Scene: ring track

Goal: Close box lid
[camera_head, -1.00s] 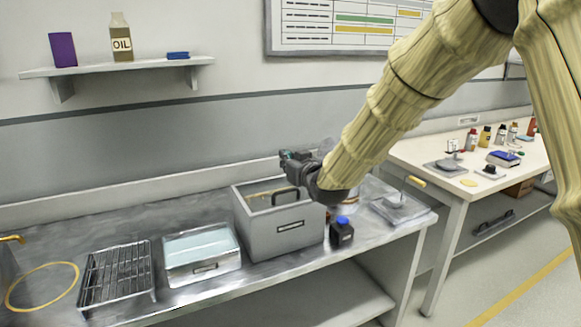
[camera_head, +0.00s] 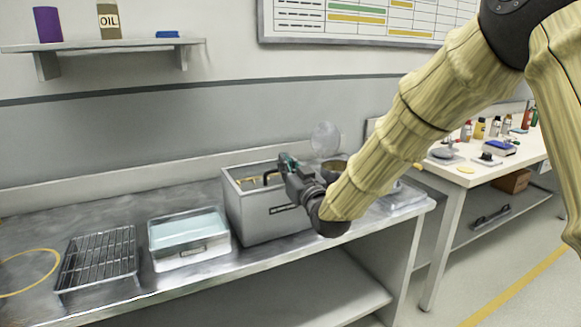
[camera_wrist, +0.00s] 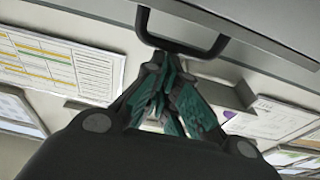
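The grey metal box (camera_head: 262,218) stands on the steel bench in the head view. Its top looks open, with something yellowish inside. The wrist view shows a black handle (camera_wrist: 181,50) on a grey panel (camera_wrist: 255,32), probably the same handle. My gripper (camera_head: 288,162) is over the box's right part, close to the handle. In the wrist view its teal fingers (camera_wrist: 160,68) converge at the tips, just below the handle bar. Whether they touch the bar is unclear. My wrist hides the box's right front corner.
A water-filled tray (camera_head: 190,237) and a wire rack (camera_head: 97,262) stand left of the box. A round pot (camera_head: 334,168) with a raised clear disc (camera_head: 325,140) is behind my wrist. The bench's front edge (camera_head: 200,275) runs below. A shelf (camera_head: 110,46) hangs above.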

